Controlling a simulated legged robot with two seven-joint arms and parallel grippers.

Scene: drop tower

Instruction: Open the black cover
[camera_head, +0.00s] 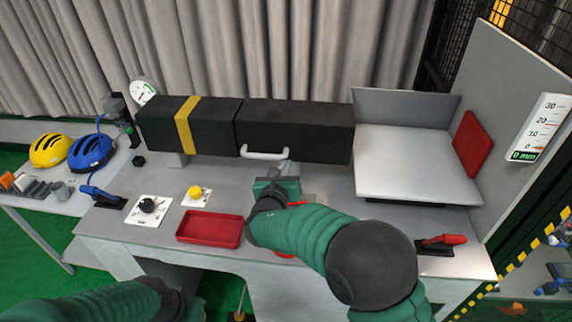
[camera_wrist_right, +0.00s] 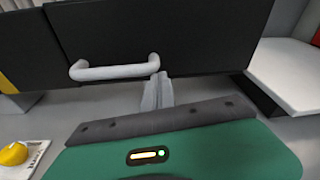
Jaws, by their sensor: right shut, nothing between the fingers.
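The black cover (camera_head: 300,126) is the right part of a long black box on the bench, and it looks closed. A white bar handle (camera_head: 264,155) sits low on its front face. In the right wrist view, the cover (camera_wrist_right: 190,35) fills the top and the handle (camera_wrist_right: 112,70) is left of centre. My right gripper (camera_head: 286,168) is shut and empty, just below the handle's right end. In the right wrist view, its fingertips (camera_wrist_right: 158,88) point at the cover beside that end; I cannot tell whether they touch. Only part of my left arm shows, without its gripper.
A red tray (camera_head: 209,229), a yellow button (camera_head: 194,192) and a black knob (camera_head: 148,205) lie left of my right arm. A light platform (camera_head: 412,165) stands right of the cover. A red-handled lever (camera_head: 442,241) is at the front right. Helmets (camera_head: 90,152) sit on the left side table.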

